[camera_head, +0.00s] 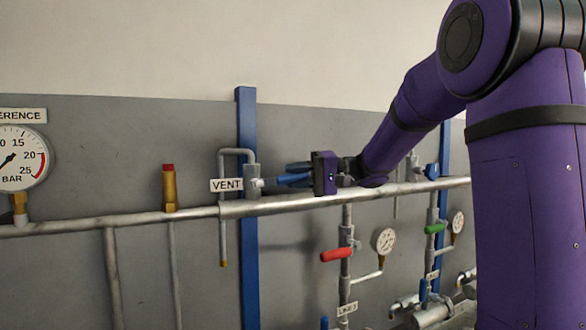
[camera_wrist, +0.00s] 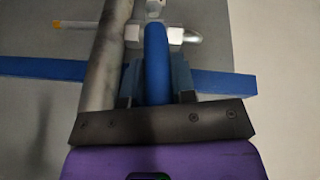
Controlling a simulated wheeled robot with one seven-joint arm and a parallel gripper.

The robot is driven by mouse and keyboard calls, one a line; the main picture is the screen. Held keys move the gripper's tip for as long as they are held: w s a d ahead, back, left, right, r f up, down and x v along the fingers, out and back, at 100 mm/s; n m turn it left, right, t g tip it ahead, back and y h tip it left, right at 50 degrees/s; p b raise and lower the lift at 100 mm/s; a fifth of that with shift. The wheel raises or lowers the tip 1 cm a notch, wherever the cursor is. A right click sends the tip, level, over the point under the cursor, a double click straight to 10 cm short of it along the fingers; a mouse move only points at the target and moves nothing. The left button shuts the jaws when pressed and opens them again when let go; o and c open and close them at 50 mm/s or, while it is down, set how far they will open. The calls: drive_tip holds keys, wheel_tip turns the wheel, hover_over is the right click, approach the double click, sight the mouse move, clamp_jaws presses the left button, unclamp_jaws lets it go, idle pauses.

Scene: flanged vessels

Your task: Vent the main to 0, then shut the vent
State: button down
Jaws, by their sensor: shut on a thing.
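The vent valve (camera_head: 252,182) stands on top of the main (camera_head: 120,219), a horizontal grey pipe, beside a white VENT label (camera_head: 227,185). Its blue lever handle (camera_wrist: 157,62) points right along the main in the head view. My gripper (camera_head: 298,178) is shut on this handle; in the wrist view the blue handle lies between the two fingers. A thin vent tube (camera_head: 222,230) loops over from the valve and hangs down to an open end. A pressure gauge (camera_head: 18,160) at the left edge, its label partly cut off, has its needle low on the left of the dial.
A brass fitting with a red cap (camera_head: 168,188) stands on the main. Below it hang a red-handled valve (camera_head: 336,255) with a small gauge (camera_head: 383,241) and a green-handled valve (camera_head: 434,228). A blue post (camera_head: 246,280) runs behind the vent valve.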

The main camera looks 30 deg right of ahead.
drive_tip(key=shift+f+m+t+y, duration=0.3)
drive_tip(key=shift+f+y, duration=0.4)
drive_tip(key=shift+f, duration=0.05)
drive_tip(key=c, duration=0.9)
unclamp_jaws()
drive_tip(key=shift+f, duration=0.1)
drive_tip(key=shift+c, duration=0.2)
drive_tip(key=shift+d, duration=0.15)
drive_tip(key=v, duration=1)
drive_tip(key=shift+s+d, duration=0.2)
drive_tip(key=shift+d, duration=0.05)
drive_tip(key=shift+f, duration=0.1)
